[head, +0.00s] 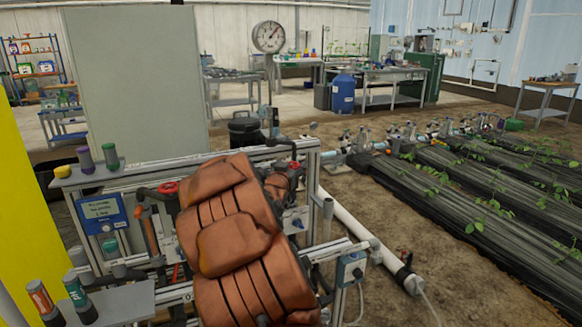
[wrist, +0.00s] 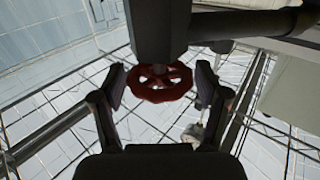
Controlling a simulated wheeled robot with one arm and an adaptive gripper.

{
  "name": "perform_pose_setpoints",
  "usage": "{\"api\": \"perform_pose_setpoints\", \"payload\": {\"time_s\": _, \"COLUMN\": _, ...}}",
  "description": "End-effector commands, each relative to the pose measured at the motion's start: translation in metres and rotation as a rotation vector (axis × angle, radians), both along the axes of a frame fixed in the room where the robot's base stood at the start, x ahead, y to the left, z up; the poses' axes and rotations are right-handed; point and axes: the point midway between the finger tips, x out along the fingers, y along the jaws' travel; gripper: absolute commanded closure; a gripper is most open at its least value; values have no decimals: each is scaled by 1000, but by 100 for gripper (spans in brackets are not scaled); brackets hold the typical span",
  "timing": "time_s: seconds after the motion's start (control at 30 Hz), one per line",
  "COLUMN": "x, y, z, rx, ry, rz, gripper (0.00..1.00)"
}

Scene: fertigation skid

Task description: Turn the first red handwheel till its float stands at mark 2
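In the wrist view a red handwheel (wrist: 160,93) with spokes sits under a dark valve body. My gripper (wrist: 161,88) is open, with one finger on each side of the wheel. A narrow gap seems to show between each finger and the rim. In the head view a red handwheel (head: 168,187) shows on the skid left of my orange arm, and part of another (head: 294,165) shows right of it. My arm hides the gripper and the middle of the skid there. I cannot tell which wheel is between the fingers. No float or mark is readable.
A blue controller box (head: 103,213) is on the skid's left side. Small bottles stand on the skid's left shelves. A grey panel (head: 135,85) rises behind. A white pipe (head: 345,218) runs along the floor at right, beside dark planted beds (head: 470,190).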

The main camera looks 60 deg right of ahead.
Motion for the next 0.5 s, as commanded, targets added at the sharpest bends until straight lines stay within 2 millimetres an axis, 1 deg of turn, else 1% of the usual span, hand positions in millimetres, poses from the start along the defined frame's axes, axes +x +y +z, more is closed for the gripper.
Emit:
{"api": "perform_pose_setpoints", "payload": {"time_s": 0.03, "x": 0, "y": 0, "z": 0, "rx": 0, "ry": 0, "rz": 0, "gripper": 17}}
{"api": "perform_pose_setpoints", "payload": {"time_s": 0.1, "x": 0, "y": 0, "z": 0, "rx": 0, "ry": 0, "rz": 0, "gripper": 12}}
{"api": "perform_pose_setpoints", "payload": {"time_s": 0.37, "x": 0, "y": 0, "z": 0, "rx": 0, "ry": 0, "rz": 0, "gripper": 12}}
{"api": "perform_pose_setpoints", "payload": {"time_s": 0.5, "x": -1, "y": 5, "z": 0, "rx": 0, "ry": 0, "rz": 0, "gripper": 12}}
